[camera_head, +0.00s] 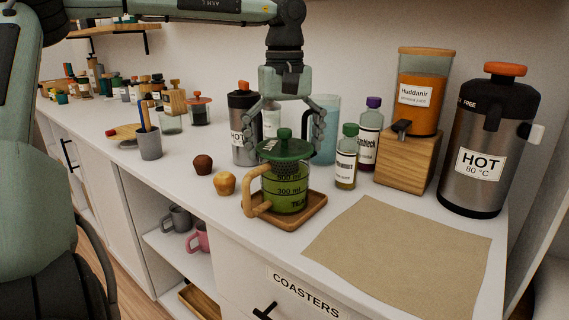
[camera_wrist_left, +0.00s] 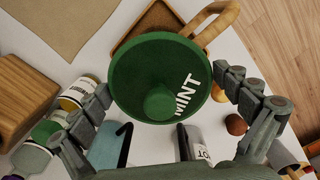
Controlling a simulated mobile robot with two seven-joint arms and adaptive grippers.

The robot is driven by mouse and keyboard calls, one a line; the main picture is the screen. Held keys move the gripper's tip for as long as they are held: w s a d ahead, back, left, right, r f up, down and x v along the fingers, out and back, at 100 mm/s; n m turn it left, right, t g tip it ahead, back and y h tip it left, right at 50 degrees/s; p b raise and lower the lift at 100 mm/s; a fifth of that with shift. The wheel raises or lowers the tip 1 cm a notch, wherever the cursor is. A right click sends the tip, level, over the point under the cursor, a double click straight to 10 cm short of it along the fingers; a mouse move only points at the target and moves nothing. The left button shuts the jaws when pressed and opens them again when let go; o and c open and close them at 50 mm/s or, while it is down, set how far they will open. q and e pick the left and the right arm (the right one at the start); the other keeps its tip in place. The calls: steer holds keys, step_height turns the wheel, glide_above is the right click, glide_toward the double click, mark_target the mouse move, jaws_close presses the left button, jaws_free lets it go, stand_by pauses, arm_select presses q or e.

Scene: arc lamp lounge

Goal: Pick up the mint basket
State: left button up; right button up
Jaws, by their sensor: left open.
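The mint basket (camera_head: 285,149) has a round green lid with a knob and a dark mesh below it. It sits in a glass tea jug (camera_head: 285,194) with a wooden handle, on a square wooden tray (camera_head: 312,205). In the left wrist view the lid (camera_wrist_left: 140,70) reads MINT, and its knob faces the camera. My left gripper (camera_head: 287,128) points down over the lid, with its fingers apart on either side of the knob. In the left wrist view the open fingers (camera_wrist_left: 164,87) flank the lid and nothing is held. My right gripper is out of view.
Close behind stand a HOT flask (camera_head: 243,130), a blue tumbler (camera_head: 326,128) and two bottles, one green-capped (camera_head: 346,160). Two muffins (camera_head: 224,183) lie to the left. A beige mat (camera_head: 400,250) lies bare at right. A wooden dispenser (camera_head: 406,160) and a large flask (camera_head: 487,145) stand behind it.

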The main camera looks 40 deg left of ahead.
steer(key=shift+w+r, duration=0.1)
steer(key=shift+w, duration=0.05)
arm_select(q)
steer(key=shift+c, duration=1)
steer(key=c, duration=0.7)
step_height(320, 180, up, 10)
steer(key=shift+p, duration=0.55)
steer(key=shift+c, duration=0.3)
steer(key=shift+r+p, duration=0.5)
steer(key=shift+r, duration=0.2)
steer(key=shift+r+p, duration=1.35)
steer(key=shift+p, duration=0.05)
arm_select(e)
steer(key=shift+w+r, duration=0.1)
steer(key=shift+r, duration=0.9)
